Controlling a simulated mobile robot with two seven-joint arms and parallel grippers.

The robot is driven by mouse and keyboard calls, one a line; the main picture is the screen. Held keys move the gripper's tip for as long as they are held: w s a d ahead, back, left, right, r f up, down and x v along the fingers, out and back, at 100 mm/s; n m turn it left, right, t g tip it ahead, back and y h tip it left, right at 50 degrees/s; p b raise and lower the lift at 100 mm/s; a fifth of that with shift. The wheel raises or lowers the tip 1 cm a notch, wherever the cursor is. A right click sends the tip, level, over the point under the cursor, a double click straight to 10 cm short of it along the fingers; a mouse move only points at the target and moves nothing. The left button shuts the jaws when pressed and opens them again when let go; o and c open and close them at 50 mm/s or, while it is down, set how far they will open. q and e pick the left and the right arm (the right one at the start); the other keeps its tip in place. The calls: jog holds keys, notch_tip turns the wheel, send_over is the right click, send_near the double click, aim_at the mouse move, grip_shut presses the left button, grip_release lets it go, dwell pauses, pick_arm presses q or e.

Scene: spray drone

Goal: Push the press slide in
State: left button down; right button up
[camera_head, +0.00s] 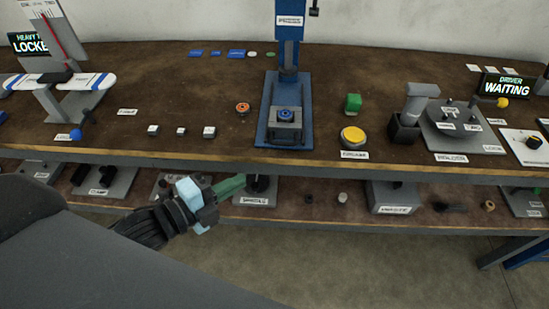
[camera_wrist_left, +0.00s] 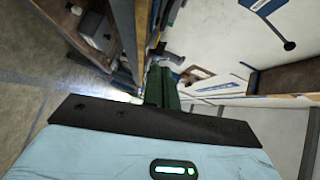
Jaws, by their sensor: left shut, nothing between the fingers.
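The blue press (camera_head: 288,60) stands upright at the middle of the workbench. Its slide (camera_head: 286,134), a dark grey block carrying a round blue and dark part (camera_head: 286,115), sits at the front end of the press's blue base, near the bench's front edge. My left gripper (camera_head: 241,181) is in front of the bench, below the top's edge and to the left of the slide, apart from it. Its green fingers are shut and empty; they also show in the left wrist view (camera_wrist_left: 160,86). My right gripper is not in view.
A yellow button (camera_head: 353,135) and a green block (camera_head: 353,102) stand right of the press. An orange ring (camera_head: 243,107) and several small white blocks (camera_head: 181,131) lie left. The lower shelf (camera_head: 330,217) holds several items. The bench's front edge (camera_head: 200,158) lies between gripper and slide.

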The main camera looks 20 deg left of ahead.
pick_arm(q)
send_near(285, 145)
jog(key=x, duration=0.5)
jog(key=shift+s+d+p, duration=0.3)
jog(key=shift+d+p, duration=0.05)
jog(key=shift+d, duration=0.05)
jog(key=shift+w+a+f, duration=0.15)
jog(key=shift+w+a, duration=0.05)
jog(key=shift+w, duration=0.4)
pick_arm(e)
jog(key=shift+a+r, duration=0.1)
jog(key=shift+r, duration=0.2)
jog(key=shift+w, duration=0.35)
